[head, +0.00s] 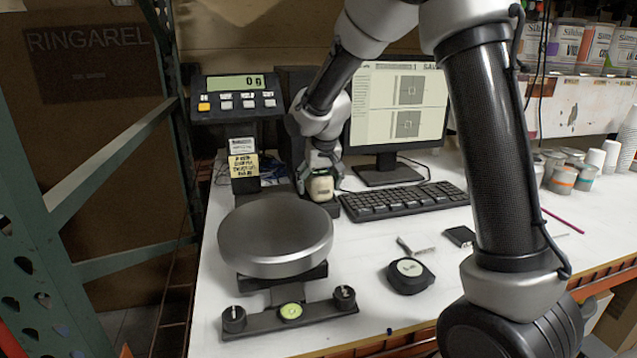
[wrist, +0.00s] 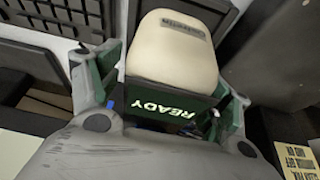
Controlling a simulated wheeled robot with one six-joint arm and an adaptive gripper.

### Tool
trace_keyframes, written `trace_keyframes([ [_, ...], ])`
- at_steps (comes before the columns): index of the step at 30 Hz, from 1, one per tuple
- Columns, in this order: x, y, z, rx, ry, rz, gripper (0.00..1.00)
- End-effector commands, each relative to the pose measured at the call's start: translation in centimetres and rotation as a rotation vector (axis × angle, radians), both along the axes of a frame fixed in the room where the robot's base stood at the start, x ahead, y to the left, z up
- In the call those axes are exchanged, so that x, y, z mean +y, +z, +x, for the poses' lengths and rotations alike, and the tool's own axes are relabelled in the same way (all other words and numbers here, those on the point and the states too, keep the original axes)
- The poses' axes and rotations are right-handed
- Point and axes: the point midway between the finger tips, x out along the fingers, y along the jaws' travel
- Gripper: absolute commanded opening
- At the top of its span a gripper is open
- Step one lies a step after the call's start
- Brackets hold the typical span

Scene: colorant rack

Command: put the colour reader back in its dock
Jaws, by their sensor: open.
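The colour reader (head: 320,188) is a small cream, rounded block, upright on the white bench between the scale and the keyboard. A low dark block (head: 326,208) under the reader looks like the dock. Whether the reader is fully seated there is hidden.
A scale with a round metal pan (head: 275,236) stands in front to the left, its display (head: 237,83) behind. A keyboard (head: 400,201) and monitor (head: 398,108) are to the right. Cans (head: 562,178) stand at far right.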

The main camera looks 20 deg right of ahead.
Motion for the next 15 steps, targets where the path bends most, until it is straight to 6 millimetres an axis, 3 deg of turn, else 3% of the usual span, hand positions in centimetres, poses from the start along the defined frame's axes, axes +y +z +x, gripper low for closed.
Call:
trace_keyframes([
  [5, 0.1, 1.9, -0.6, -0.005, 0.0, 0.002, 0.78],
  [15, 0.1, 8.8, -3.5, -0.004, 0.0, 0.001, 0.78],
])
